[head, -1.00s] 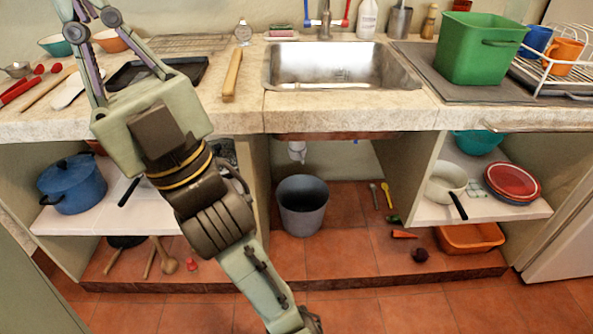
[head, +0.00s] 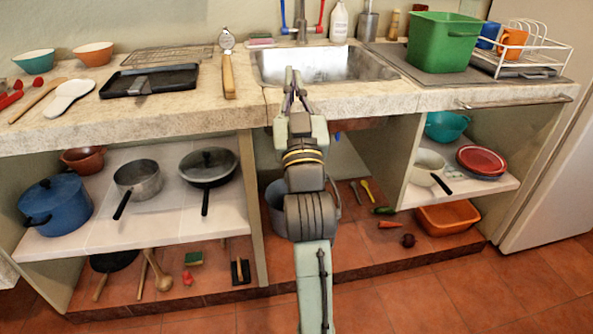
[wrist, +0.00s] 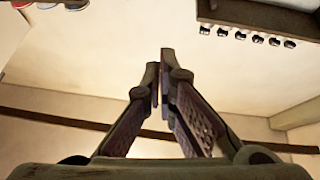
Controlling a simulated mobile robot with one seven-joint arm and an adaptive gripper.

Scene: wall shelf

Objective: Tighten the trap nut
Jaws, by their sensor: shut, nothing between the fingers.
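The trap nut is not visible in either current view; my arm covers the middle of the space under the sink, where the white drain pipe was seen earlier. My gripper (head: 293,72) points upward in the head view, in front of the sink basin (head: 372,68) at its left part. Its fingers are shut with nothing between them. In the wrist view my gripper (wrist: 160,75) has its fingertips together against a pale wall or ceiling.
A grey bucket (head: 273,200) stands partly behind my arm under the sink. A blue pot (head: 57,205) and pans fill the left shelf. A green bin (head: 440,43) stands on the counter. An orange tub (head: 447,219) sits low at the right. The front floor is clear.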

